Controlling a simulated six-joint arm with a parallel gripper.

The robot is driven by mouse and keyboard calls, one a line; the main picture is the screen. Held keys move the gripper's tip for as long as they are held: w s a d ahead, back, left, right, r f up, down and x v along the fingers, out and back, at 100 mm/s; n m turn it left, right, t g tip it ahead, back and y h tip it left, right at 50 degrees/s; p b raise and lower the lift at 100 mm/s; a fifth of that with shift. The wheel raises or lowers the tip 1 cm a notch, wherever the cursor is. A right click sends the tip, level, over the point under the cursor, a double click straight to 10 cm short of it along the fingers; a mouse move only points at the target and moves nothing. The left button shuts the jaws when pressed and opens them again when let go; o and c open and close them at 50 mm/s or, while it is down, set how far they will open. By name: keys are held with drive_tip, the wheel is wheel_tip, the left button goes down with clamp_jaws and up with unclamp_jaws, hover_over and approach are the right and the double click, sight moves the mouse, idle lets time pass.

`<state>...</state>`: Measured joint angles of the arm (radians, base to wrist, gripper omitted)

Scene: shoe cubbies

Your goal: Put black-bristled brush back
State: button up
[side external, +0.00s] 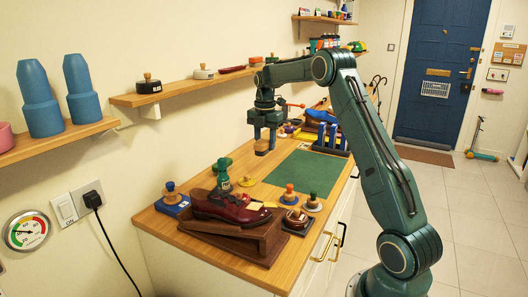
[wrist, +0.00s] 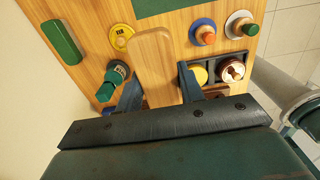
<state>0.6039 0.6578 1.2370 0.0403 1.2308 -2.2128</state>
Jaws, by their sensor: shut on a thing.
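My gripper (side external: 265,128) hangs above the wooden bench top, beyond the shoe and near the wall side. It is shut on a light wooden brush (side external: 262,149), held clear of the bench. In the wrist view the brush (wrist: 153,62) shows as a flat, long wooden back with a rounded end, between the two fingers of my gripper (wrist: 157,92). Its bristles are hidden, so I cannot tell their colour. A dark red shoe (side external: 222,204) rests on a brown wooden stand (side external: 262,246) at the near end of the bench.
A green mat (side external: 290,174) lies bare mid-bench. A green bottle (side external: 221,174), a blue-based dauber (side external: 171,200), a yellow disc (side external: 246,181) and a dark tray (side external: 296,226) stand around the shoe. A blue rack (side external: 330,140) stands farther back. Wall shelves (side external: 190,89) run along the left.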

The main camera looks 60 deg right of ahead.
sight(265, 151)
wheel_tip(265, 151, down, 16)
drive_tip(key=shift+r, duration=0.1)
idle(0.8)
drive_tip(key=o, duration=0.9)
drive_tip(key=shift+f, duration=0.2)
drive_tip(key=shift+o, duration=0.2)
drive_tip(key=shift+r, duration=0.1)
wheel_tip(265, 151, up, 12)
drive_tip(key=shift+a+r, duration=0.1)
drive_tip(key=shift+a, duration=0.1)
idle(0.4)
